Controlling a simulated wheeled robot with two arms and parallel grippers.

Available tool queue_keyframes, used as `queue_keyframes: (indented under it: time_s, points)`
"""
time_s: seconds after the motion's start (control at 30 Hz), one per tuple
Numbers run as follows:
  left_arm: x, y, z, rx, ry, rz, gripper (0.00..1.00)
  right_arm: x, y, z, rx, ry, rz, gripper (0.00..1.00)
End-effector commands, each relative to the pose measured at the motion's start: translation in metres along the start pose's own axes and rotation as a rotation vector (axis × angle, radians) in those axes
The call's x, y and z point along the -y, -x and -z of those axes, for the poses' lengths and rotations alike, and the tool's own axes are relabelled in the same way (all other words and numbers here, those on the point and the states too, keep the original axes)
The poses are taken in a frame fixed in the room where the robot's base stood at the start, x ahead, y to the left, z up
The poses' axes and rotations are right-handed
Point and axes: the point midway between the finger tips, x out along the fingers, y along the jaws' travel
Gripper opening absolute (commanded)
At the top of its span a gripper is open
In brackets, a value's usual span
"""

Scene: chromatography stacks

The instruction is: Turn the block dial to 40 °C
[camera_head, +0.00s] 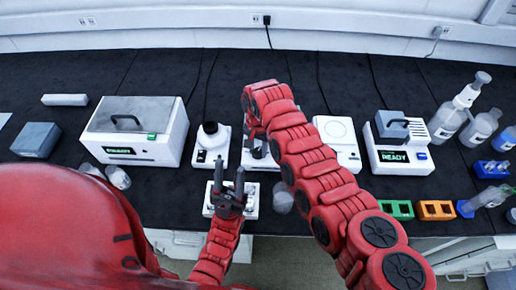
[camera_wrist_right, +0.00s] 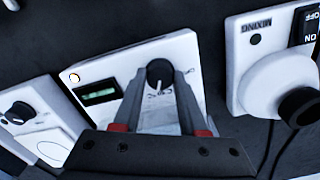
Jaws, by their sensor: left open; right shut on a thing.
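The block dial (camera_wrist_right: 160,76) is a black round knob with a light pointer mark, on the face of a white heating block (camera_wrist_right: 124,77) with a small green display (camera_wrist_right: 97,93). My right gripper (camera_wrist_right: 162,80) is shut on the dial, with one finger on each side of it. The display's digits are too small to read. In the head view my right arm hides most of this block. My left gripper (camera_head: 230,187) is open and empty, above a white rack (camera_head: 251,201) at the bench's front.
A white stirrer (camera_wrist_right: 272,80) marked MIXING stands beside the block. A large white lidded device (camera_head: 135,130) is at left and a device reading READY (camera_head: 398,146) at right. Green (camera_head: 397,209) and orange (camera_head: 436,210) racks and several bottles are at far right. The back of the bench is mostly clear.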

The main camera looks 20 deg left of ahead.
Motion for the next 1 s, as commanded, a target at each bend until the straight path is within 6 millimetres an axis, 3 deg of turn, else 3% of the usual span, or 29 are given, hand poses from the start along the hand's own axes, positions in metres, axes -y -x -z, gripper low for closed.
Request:
queue_keyframes:
  time_s: [0.2, 0.23, 0.4, 0.77, 1.0]
  points:
    - [0.0, 0.0, 0.0, 0.0, 0.0, 0.0, 0.43, 0.001, 0.002, 0.002, -0.006, 0.0, 0.003, 0.0]
    - [0.0, 0.0, 0.0, 0.0, 0.0, 0.0, 0.43, 0.001, 0.002, 0.002, -0.006, 0.0, 0.003, 0.45]
    - [0.0, 0.0, 0.0, 0.0, 0.0, 0.0, 0.43, 0.0, 0.002, 0.001, -0.004, 0.001, 0.002, 0.72]
    - [0.0, 0.001, 0.0, 0.0, 0.0, 0.0, 0.43, 0.0, 0.004, 0.001, -0.002, 0.001, 0.001, 0.72]
    - [-0.001, 0.011, -0.002, 0.0, 0.0, 0.0, 0.43, 0.001, 0.039, 0.002, -0.006, 0.001, 0.005, 0.72]
